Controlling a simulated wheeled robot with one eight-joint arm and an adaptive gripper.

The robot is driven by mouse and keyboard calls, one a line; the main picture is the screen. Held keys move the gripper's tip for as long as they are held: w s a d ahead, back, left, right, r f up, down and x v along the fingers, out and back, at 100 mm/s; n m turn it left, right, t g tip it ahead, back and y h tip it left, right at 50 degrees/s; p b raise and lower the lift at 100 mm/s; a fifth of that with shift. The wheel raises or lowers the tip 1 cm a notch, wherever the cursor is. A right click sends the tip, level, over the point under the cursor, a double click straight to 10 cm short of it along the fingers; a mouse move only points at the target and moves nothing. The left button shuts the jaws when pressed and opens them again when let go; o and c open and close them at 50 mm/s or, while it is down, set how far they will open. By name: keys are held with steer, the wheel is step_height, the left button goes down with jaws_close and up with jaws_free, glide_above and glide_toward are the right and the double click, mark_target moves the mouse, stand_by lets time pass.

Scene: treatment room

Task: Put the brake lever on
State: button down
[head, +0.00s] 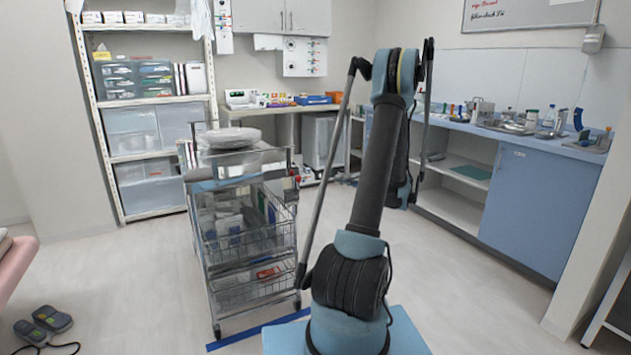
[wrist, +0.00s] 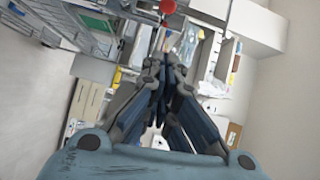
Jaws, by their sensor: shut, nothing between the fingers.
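A wire-basket trolley (head: 262,160) stands left of my arm in the head view. No brake lever can be made out on it there. In the wrist view a red round knob (wrist: 167,6) shows at the top edge. I cannot tell whether it belongs to the brake lever. My gripper (wrist: 168,62) is shut and empty in the wrist view, its fingers together and pointing toward the knob, apart from it in the picture. In the head view my gripper cannot be made out behind my arm.
A blue-fronted counter (head: 545,205) with items on top runs along the right. A shelf unit (head: 144,103) stands at the back left. A foot pedal (head: 52,318) with a cable lies on the floor at lower left. The floor left of the trolley is mostly clear.

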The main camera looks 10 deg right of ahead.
steer(key=s+a+x, duration=0.1)
steer(key=s+x, duration=0.1)
steer(key=x, duration=1)
steer(key=shift+a+f, duration=0.2)
steer(key=shift+a, duration=0.5)
steer(key=shift+d+r, duration=0.1)
